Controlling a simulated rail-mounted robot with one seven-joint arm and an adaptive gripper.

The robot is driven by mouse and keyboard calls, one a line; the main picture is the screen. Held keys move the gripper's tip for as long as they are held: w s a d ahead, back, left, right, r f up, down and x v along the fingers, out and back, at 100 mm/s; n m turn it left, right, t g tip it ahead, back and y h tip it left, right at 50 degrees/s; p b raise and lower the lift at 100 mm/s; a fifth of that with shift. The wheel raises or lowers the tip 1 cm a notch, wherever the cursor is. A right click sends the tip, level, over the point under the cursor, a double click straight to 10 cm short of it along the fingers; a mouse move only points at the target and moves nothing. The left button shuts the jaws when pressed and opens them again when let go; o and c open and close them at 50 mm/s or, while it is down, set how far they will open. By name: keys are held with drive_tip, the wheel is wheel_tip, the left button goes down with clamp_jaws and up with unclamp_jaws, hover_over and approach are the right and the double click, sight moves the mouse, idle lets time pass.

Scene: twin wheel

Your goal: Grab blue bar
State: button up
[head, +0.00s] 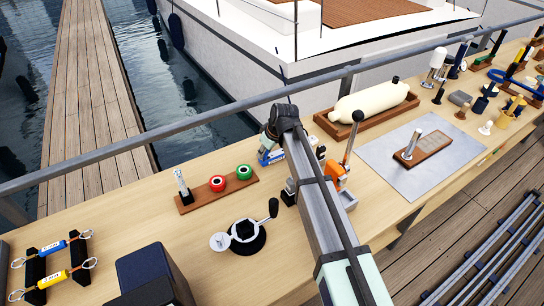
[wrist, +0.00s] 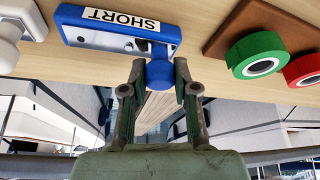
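A blue bar-like piece with a white "SHORT" label (wrist: 120,27) lies in the upper left of the wrist view, with a round blue knob (wrist: 160,73) at its near end. In the head view this blue piece (head: 266,157) shows partly behind my arm. My gripper (wrist: 160,66) has its two fingers apart, with the knob between or just beyond the tips; contact cannot be made out. In the head view my gripper is mostly hidden by the arm. Another blue bar with hooked ends (head: 52,248) lies on a black rack at the far left, far from my gripper.
A wooden block with a red ring (head: 217,184) and a green ring (head: 244,171) stands close by. A black crank (head: 248,234), an orange lever piece (head: 336,172) and a yellow bar (head: 66,278) share the table (head: 130,222). A rail (head: 240,101) runs behind it.

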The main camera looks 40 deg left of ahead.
clamp_jaws()
drive_tip(key=shift+r, duration=0.1)
